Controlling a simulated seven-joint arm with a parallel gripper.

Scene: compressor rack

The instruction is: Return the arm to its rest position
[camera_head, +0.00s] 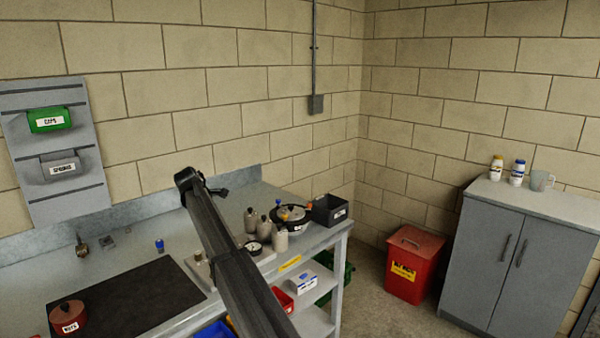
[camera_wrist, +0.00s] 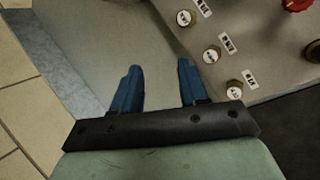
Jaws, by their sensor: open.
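My arm reaches from the bottom of the head view up over the workbench (camera_head: 130,262). My gripper is at the arm's far end but its fingers are not clear in the head view. In the wrist view my gripper (camera_wrist: 160,70) shows two blue fingers, spread apart with nothing between them. They point over bare grey bench top. A grey panel (camera_wrist: 262,52) with several labelled brass fittings and a red knob (camera_wrist: 297,4) lies to the right of the fingers, apart from them.
Grey canisters (camera_head: 280,238), a round lidded vessel (camera_head: 292,216) and a black bin (camera_head: 329,210) stand right of my arm. A red pot (camera_head: 68,317) sits on the dark mat (camera_head: 140,300). A red bin (camera_head: 413,265) and grey cabinet (camera_head: 500,260) stand farther right.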

